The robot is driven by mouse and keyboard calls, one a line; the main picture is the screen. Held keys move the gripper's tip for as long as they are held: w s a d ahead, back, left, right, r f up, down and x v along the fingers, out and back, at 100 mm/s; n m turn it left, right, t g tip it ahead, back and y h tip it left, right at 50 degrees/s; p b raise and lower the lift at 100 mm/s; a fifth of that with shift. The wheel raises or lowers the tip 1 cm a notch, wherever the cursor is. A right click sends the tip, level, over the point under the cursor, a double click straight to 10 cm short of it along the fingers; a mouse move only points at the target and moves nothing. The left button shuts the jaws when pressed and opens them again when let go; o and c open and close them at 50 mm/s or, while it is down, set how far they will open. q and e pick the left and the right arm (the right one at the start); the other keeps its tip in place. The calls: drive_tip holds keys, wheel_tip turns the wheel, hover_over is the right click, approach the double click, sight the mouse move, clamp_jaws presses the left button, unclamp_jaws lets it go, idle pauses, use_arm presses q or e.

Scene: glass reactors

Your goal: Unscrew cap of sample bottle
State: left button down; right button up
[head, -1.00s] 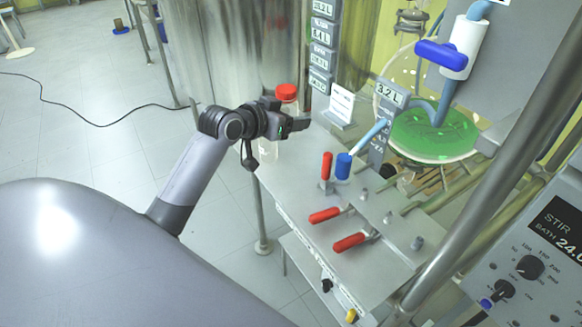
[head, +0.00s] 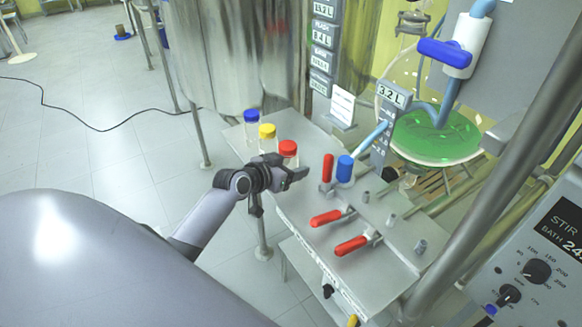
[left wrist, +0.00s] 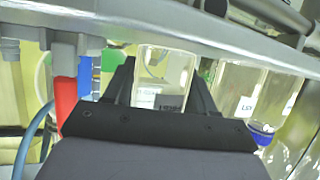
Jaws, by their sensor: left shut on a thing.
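My left gripper (head: 292,172) is shut on the clear body of a sample bottle, just below its red cap (head: 288,148). The cap sits on the bottle's top, above the fingers. In the left wrist view the clear bottle body (left wrist: 165,72) stands between the two dark fingers, with its cap out of sight. I cannot tell whether its base touches the bench plate. A yellow-capped bottle (head: 267,131) and a blue-capped bottle (head: 252,117) stand behind it in a row. My right gripper is not in view.
The grey metal bench plate (head: 310,215) carries red-handled valves (head: 351,245) and a blue valve knob (head: 344,167) right of the gripper. A glass vessel with green liquid (head: 437,140) is at the right. A steel vessel (head: 225,55) stands behind.

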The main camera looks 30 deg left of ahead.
use_arm(q)
drive_tip(key=shift+c, duration=1.8)
unclamp_jaws()
drive_tip(key=shift+f, duration=0.1)
